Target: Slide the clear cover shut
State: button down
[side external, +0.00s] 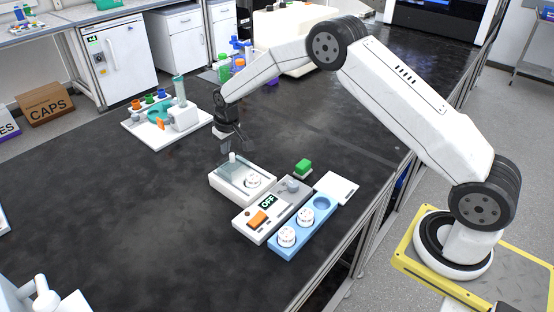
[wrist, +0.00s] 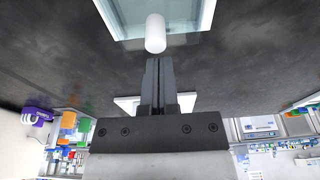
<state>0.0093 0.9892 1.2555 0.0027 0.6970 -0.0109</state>
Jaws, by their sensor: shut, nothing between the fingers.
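A white box (side external: 230,195) stands on the dark bench, with a clear cover (side external: 236,169) over part of its top. A white upright peg (side external: 232,157) stands at the cover's far end. A white round piece (side external: 252,181) shows at the near right of the box. My gripper (side external: 240,148) is shut and empty, just beyond the box near the peg. In the wrist view the shut fingertips (wrist: 158,60) are close to the peg (wrist: 155,34), with the clear cover (wrist: 182,14) behind it. I cannot tell whether fingers and peg touch.
A grey unit with an OFF display (side external: 266,201) and orange switch, a blue tray (side external: 318,226) with white round pieces, a white plate (side external: 336,187) and a green block (side external: 303,166) stand beside the box. A white rack (side external: 150,140) is at the far left.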

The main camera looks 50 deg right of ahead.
jog(key=shift+f, duration=1.15)
jog(key=shift+s+f, duration=0.25)
jog(key=shift+s, duration=0.05)
jog(key=shift+w, duration=0.7)
notch_tip(320, 180, up, 8)
jog(key=shift+f, duration=0.25)
dwell(1.1)
jog(key=shift+w, duration=0.1)
